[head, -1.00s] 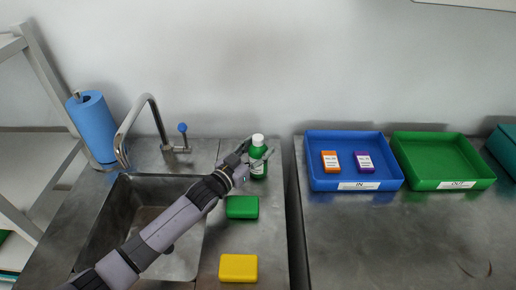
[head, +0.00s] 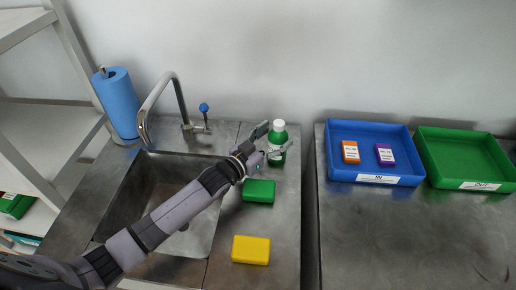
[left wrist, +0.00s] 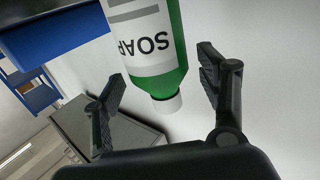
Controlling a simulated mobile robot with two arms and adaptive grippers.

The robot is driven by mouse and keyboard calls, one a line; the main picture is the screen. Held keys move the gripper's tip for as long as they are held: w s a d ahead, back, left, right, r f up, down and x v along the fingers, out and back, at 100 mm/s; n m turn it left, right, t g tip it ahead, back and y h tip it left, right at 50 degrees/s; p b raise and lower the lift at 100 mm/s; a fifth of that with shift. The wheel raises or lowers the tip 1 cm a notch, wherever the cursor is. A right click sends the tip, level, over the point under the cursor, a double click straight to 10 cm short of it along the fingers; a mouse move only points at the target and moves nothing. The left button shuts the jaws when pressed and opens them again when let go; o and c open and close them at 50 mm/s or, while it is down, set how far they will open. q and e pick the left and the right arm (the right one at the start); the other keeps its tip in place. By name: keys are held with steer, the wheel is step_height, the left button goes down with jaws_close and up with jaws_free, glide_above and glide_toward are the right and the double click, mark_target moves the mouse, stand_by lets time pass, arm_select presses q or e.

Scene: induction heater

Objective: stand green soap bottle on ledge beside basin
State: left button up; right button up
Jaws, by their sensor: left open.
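The green soap bottle (head: 278,145) with a white cap stands upright on the metal ledge (head: 283,212) to the right of the sink basin (head: 165,195), near the wall. My left gripper (head: 268,142) reaches it from the left and is open, with its fingers around or close beside the bottle. In the left wrist view the bottle (left wrist: 160,50) appears upside down, its "SOAP" label readable, between the two open fingers (left wrist: 160,92). Gaps show between the bottle and both fingers there. My right gripper is in no view.
A green sponge (head: 259,191) and a yellow sponge (head: 251,250) lie on the ledge in front of the bottle. A faucet (head: 180,110) and blue paper roll (head: 117,102) stand left. A blue tray (head: 376,179) with two small boxes and a green tray (head: 470,170) are on the right counter.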

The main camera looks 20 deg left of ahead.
arm_select(q)
steer(key=b+v, duration=0.1)
steer(key=v, duration=0.9)
steer(key=shift+a+r, duration=0.1)
